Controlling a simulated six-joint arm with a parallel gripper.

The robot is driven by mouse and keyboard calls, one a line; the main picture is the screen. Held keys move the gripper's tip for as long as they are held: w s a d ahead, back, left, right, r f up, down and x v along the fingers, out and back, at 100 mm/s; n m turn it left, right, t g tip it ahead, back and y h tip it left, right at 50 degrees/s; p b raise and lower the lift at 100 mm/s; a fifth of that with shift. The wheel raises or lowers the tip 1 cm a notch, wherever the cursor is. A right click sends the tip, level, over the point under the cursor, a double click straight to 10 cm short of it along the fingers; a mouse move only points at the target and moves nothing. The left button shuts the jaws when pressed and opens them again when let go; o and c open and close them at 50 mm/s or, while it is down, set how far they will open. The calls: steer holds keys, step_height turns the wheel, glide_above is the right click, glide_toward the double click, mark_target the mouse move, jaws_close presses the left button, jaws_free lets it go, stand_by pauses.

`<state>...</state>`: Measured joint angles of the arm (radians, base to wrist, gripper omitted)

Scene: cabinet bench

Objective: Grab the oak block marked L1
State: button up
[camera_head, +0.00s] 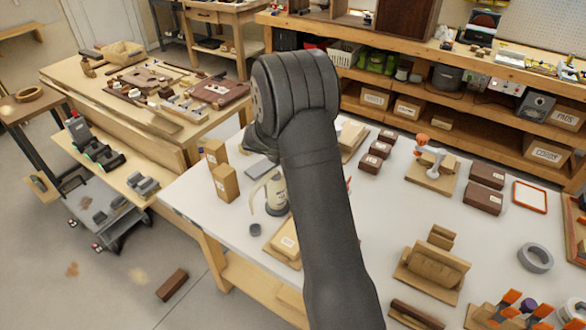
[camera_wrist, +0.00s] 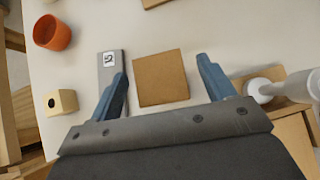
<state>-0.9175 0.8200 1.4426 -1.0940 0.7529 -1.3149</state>
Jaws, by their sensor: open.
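In the wrist view my gripper (camera_wrist: 160,68) is open, with two blue fingers. A square tan wooden block (camera_wrist: 161,79) lies between and just ahead of the fingers, with gaps on both sides. No marking shows on its visible face. In the head view, two upright light wood blocks, a rear one (camera_head: 216,153) and a front one (camera_head: 225,183), stand at the table's left side with small labels. Another labelled light block (camera_head: 288,241) rests on a board near the front edge. I cannot read L1 on any block. My arm hides my gripper in the head view.
In the wrist view a grey strip with a marker tag (camera_wrist: 110,65) lies by the left finger. A white object (camera_wrist: 270,90) stands by the right finger. An orange cup (camera_wrist: 52,33) is at upper left. In the head view dark labelled blocks (camera_head: 375,155) sit behind my arm.

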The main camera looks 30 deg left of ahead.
steer(key=shift+x, duration=1.4)
steer(key=c, duration=1.2)
